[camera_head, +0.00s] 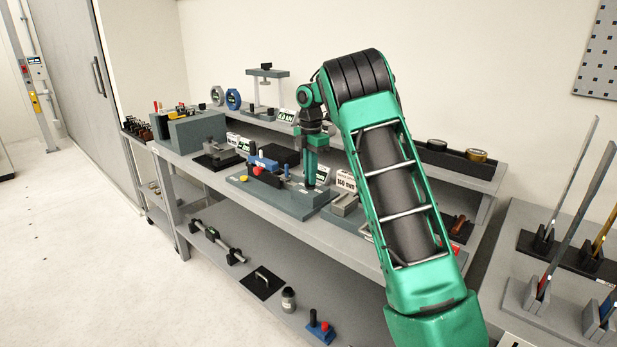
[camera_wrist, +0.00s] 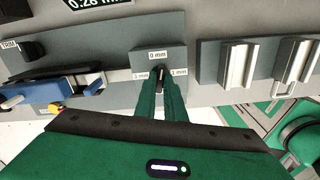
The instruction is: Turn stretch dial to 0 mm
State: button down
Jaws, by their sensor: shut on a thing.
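The stretch dial (camera_wrist: 160,70) is a small dark knob on a grey block (camera_wrist: 177,55). White labels around it read 0 mm above, what looks like 3 mm at left and 1 mm at right. My gripper (camera_wrist: 160,84) is shut on the dial, its green fingers coming from below in the wrist view. The fingers cover most of the knob, so I cannot tell for sure which label it points to. In the head view my gripper (camera_head: 311,178) reaches down to the teal base plate (camera_head: 290,203) on the bench; the dial itself is hidden there.
A readout (camera_wrist: 95,3) shows about 0.28 mm. A TRIM knob (camera_wrist: 33,50) and a blue clamp part (camera_wrist: 33,93) lie left of the dial. Metal blocks (camera_wrist: 236,66) stand close at right. In the head view a 160 mm sign (camera_head: 346,181) stands right of my gripper.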

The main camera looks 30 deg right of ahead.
jog(key=shift+w+d+r+n, duration=0.1)
jog(key=shift+w+r+n, duration=0.1)
jog(key=shift+n, duration=1)
jog(key=c, duration=1.9)
grip_release()
jog(key=shift+w, duration=0.1)
jog(key=shift+o, duration=0.3)
jog(key=shift+f, duration=0.1)
notch_tip(320, 180, up, 11)
jog(key=shift+f, duration=0.15)
